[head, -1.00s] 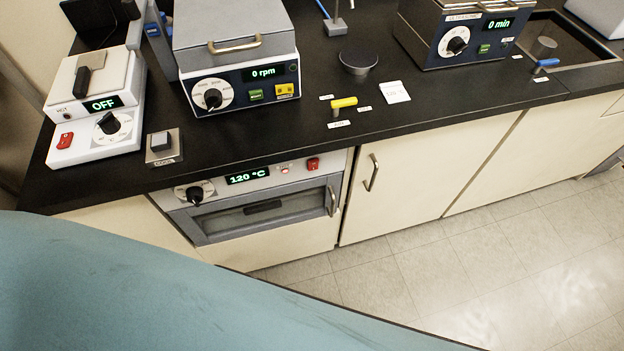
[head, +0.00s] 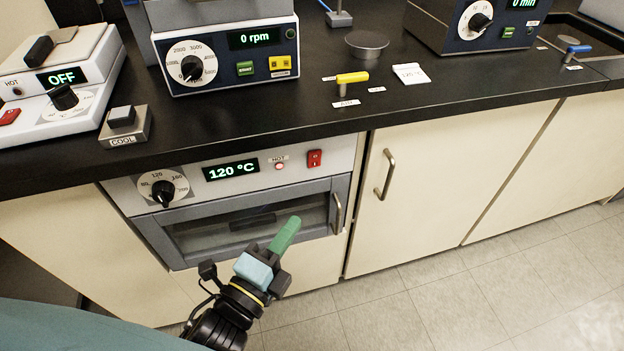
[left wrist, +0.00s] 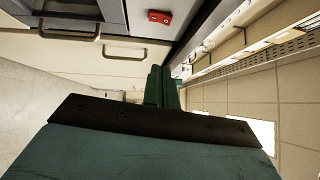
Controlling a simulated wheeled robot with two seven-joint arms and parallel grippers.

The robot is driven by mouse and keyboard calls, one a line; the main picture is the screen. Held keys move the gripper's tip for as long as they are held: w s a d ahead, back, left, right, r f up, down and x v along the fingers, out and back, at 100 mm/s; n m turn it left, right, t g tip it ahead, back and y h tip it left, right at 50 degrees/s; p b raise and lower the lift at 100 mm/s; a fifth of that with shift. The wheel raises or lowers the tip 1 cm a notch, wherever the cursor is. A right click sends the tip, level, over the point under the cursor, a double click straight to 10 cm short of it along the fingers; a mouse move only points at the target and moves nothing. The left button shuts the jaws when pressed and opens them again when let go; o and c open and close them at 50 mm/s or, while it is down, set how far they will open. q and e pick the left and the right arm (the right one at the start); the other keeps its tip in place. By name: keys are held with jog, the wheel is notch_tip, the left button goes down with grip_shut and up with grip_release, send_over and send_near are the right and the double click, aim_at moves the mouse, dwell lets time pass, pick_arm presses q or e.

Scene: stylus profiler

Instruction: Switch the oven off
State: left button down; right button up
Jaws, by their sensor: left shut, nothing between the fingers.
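The oven (head: 265,215) is built in under the black counter, with its door shut. Its display (head: 231,170) reads 120 °C. A black knob (head: 163,190) sits left of the display. A small round light marked HOT (head: 280,166) glows red. A red rocker switch (head: 315,158) is at the right end of the panel; it also shows in the left wrist view (left wrist: 160,18). My left gripper (head: 291,226) is shut and empty, in front of the oven door, below the switch and apart from it. In the left wrist view its green fingers (left wrist: 161,88) are together. My right gripper is out of view.
The oven's door handle (head: 337,213) is right of my left gripper. A cabinet door with a handle (head: 386,175) is further right. On the counter (head: 215,125) stand a hotplate reading OFF (head: 62,77), a 0 rpm device (head: 230,60) and a yellow tap handle (head: 352,78).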

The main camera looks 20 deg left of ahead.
pick_arm(q)
jog(key=shift+r, duration=0.1)
send_near(321, 156)
jog(key=d, duration=0.3)
jog(key=shift+w+a+r+b, duration=0.1)
jog(key=shift+w+a+b, duration=0.2)
jog(key=shift+w, duration=0.7)
jog(key=shift+w+a+r+b, duration=0.1)
jog(key=shift+w+a+b, duration=0.2)
jog(key=shift+w, duration=0.65)
jog(key=shift+w+a+r+b, duration=0.1)
jog(key=shift+w+a+b, duration=0.2)
jog(key=shift+w, duration=0.7)
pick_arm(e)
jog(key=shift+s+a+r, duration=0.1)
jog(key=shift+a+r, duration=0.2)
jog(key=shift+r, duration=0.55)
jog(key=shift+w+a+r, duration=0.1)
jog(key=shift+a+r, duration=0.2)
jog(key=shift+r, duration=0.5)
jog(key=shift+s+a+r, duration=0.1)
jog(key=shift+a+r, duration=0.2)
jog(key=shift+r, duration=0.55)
pick_arm(q)
jog(key=shift+d, duration=0.1)
